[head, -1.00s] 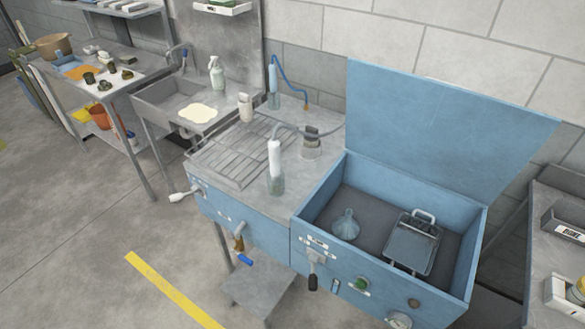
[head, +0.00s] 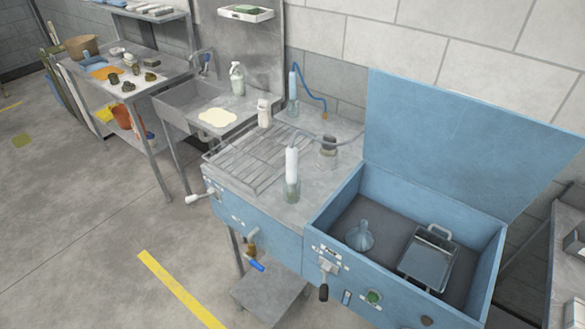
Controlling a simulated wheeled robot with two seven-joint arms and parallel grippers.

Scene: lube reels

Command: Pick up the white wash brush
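What looks like the white wash brush (head: 291,162) is a white cylinder standing upright in a clear jar (head: 292,191) on the grey top of the blue wash station, just left of the open blue bin. A grey hose appears to run from its top toward the back right. Its bristles cannot be made out. A similar pale blue piece (head: 293,88) with a blue hose stands in another jar farther back. Neither of my grippers is in view.
The open bin (head: 385,283) holds a funnel (head: 360,236) and a metal tray (head: 427,262); its raised lid (head: 465,140) stands behind. A slatted drain (head: 254,157), white bottle (head: 264,113) and sink (head: 185,112) lie left. Floor in front is mostly clear.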

